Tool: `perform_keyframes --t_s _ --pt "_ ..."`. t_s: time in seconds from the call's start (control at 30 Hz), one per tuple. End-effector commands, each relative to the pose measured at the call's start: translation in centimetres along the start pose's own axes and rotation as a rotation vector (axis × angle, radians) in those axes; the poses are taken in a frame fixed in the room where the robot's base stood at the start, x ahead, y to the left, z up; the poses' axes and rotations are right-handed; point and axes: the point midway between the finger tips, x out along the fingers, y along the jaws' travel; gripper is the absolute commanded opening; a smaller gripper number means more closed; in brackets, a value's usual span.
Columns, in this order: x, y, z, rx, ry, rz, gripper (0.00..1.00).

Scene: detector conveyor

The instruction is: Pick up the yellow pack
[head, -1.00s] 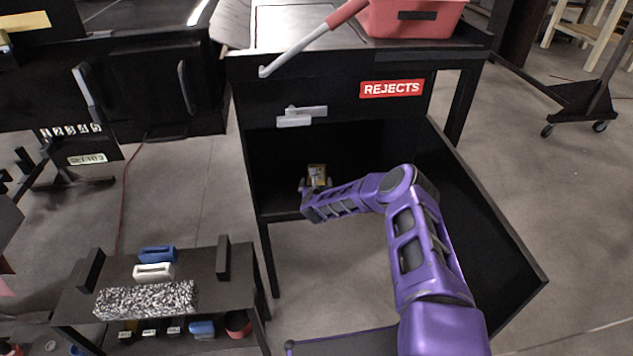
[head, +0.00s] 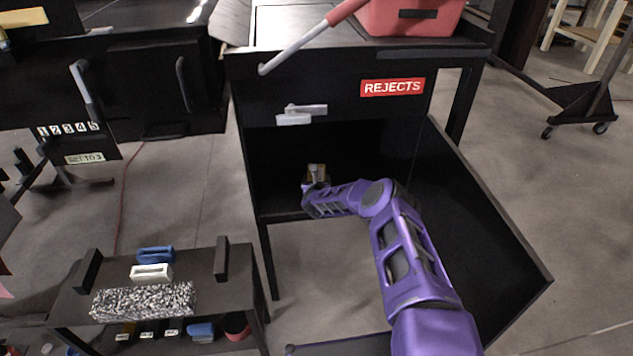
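The yellow pack (head: 316,170) is small in the head view, inside the dark open compartment of the black rejects cabinet (head: 300,146). Only its upper part shows. My purple arm reaches into the compartment from the lower right. My gripper (head: 311,182) is at the pack, just below and in front of it in the picture. The fingers are too small and too hidden by my wrist to tell whether they are open or shut, or whether they touch the pack.
The cabinet's open black door (head: 475,220) stands to the right of my arm. A low black bench (head: 215,290) at lower left holds blue and white blocks and a speckled block. Floor shows between them.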

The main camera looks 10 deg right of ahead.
Motion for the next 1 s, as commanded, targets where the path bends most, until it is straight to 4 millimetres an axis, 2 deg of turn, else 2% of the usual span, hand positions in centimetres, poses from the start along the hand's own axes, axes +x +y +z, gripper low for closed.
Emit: perform_keyframes --t_s 0.03,0.3,0.53,0.63,1.0 --pt "0.0 0.0 0.0 0.0 -0.001 0.0 0.46" --pt "0.0 0.0 0.1 0.0 -0.001 -0.001 0.0" --pt "0.0 -0.1 0.4 0.0 -0.004 -0.002 0.0" --pt "-0.3 -0.1 1.2 0.001 -0.006 -0.002 0.0" --pt "-3.0 -0.1 7.5 0.0 -0.006 -0.001 0.0"
